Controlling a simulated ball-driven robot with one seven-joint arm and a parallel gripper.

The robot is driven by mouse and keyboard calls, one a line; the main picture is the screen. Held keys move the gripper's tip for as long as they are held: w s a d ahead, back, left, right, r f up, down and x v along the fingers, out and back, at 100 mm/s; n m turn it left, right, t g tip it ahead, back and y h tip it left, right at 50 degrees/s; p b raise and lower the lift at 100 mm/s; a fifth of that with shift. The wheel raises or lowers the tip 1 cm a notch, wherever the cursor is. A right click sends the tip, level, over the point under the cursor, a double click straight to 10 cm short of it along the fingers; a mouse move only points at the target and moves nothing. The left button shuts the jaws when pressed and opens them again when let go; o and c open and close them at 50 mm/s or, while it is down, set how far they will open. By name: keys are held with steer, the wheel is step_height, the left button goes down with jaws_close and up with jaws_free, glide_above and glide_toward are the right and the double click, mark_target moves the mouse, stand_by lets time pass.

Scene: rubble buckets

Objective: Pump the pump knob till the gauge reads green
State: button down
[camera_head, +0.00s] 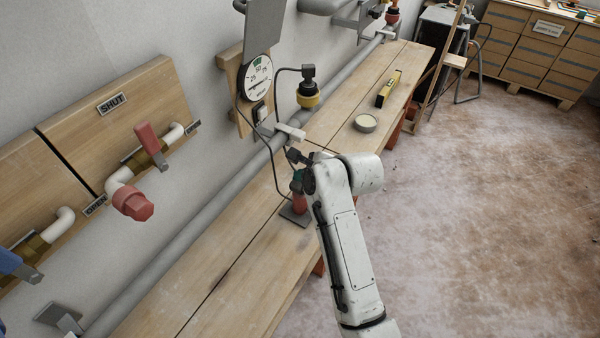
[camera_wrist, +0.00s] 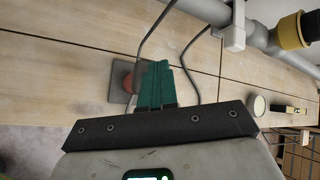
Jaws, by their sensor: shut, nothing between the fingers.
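The pump (camera_head: 299,203) is a red cylinder on a dark square plate, standing on the workbench. In the wrist view, a bit of its red body (camera_wrist: 129,82) shows beside the fingers. My gripper (camera_head: 298,176) is right over the pump and hides its top and knob. In the wrist view, my gripper's teal fingers (camera_wrist: 157,68) are together with nothing between them; I cannot tell whether they touch the knob. The gauge (camera_head: 258,79) is a round white dial on a wooden board on the wall, with a green patch near the 50 mark. Its needle is too small to read.
The wooden workbench (camera_head: 190,290) runs along the wall, with a grey pipe (camera_head: 190,225) behind it. Thin hoses loop between gauge and pump. A round tin (camera_head: 365,123) and a yellow level (camera_head: 388,88) lie farther along. A red-handled valve (camera_head: 150,146) sticks out at left.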

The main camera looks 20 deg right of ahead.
steer(key=shift+r+p, duration=1.75)
steer(key=shift+r, duration=0.05)
steer(key=shift+r, duration=0.1)
step_height(320, 180, up, 5)
steer(key=p, duration=0.5)
stand_by(1.5)
